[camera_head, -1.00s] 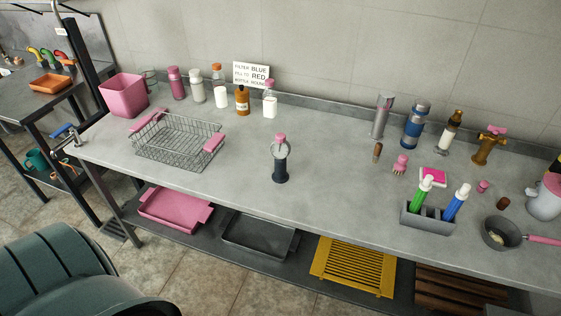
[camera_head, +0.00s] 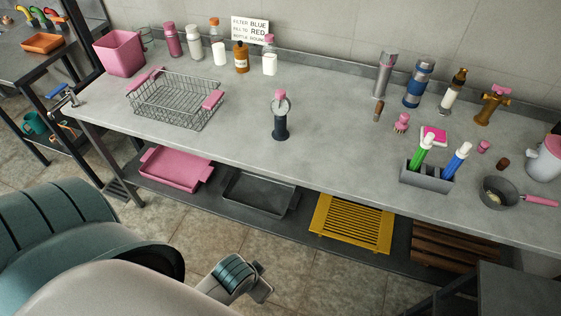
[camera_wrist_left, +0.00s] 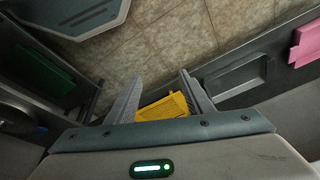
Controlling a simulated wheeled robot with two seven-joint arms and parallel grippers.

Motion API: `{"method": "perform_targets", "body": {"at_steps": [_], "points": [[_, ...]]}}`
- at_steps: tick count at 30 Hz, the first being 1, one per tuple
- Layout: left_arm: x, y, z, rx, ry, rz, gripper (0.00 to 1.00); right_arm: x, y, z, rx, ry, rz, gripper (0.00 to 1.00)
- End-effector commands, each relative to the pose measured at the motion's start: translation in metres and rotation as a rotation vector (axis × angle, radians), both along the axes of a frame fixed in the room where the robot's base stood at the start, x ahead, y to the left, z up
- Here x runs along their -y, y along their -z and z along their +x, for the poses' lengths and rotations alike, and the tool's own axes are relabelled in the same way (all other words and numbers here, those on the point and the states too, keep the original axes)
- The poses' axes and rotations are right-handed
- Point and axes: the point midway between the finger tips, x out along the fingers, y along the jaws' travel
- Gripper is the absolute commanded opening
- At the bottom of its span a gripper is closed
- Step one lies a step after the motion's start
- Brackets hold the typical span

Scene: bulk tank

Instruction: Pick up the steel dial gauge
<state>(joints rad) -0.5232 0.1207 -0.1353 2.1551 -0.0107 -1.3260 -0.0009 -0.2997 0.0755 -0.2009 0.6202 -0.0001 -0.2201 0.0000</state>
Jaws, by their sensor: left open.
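The steel dial gauge (camera_head: 281,105) stands upright near the middle of the grey worktop, with a round silver face, a pink top and a dark base. My left gripper (camera_head: 262,289) is low in front of the bench, below the worktop and well apart from the gauge. In the left wrist view its two fingers (camera_wrist_left: 160,82) are spread with nothing held between them. The gauge does not show in that view. My right gripper is not in view.
A wire basket (camera_head: 176,101) stands left of the gauge, and a grey holder with two bottles (camera_head: 427,178) stands to the right. Bottles line the back. The worktop around the gauge is clear. The lower shelf holds a pink tray (camera_head: 176,170) and a yellow rack (camera_head: 351,222).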

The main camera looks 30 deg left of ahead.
Motion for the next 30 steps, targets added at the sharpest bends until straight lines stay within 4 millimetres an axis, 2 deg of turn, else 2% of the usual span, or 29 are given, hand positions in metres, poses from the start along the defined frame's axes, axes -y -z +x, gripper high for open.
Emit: {"method": "perform_targets", "body": {"at_steps": [1,5,8,14,20,23,25,27,30], "points": [[-0.003,-0.015,0.005,0.024,0.004,0.008,0.47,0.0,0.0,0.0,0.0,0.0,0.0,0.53],[-0.014,-0.053,0.025,0.106,0.016,0.044,0.47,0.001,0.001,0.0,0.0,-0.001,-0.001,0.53],[-0.029,-0.086,0.054,0.216,0.036,0.098,0.47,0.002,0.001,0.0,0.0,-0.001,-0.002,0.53],[-0.057,-0.146,0.123,0.469,0.096,0.228,0.47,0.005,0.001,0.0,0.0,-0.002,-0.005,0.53],[-0.078,-0.221,0.199,0.772,0.2,0.393,0.47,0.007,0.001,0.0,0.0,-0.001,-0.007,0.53],[-0.082,-0.271,0.238,0.954,0.286,0.5,0.47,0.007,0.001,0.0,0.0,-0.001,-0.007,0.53],[-0.081,-0.313,0.264,1.098,0.368,0.593,0.47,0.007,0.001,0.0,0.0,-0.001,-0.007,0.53],[-0.075,-0.356,0.286,1.248,0.47,0.696,0.47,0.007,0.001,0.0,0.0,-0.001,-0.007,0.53],[-0.058,-0.412,0.306,1.443,0.64,0.843,0.47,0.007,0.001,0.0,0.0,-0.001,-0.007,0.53]]}}
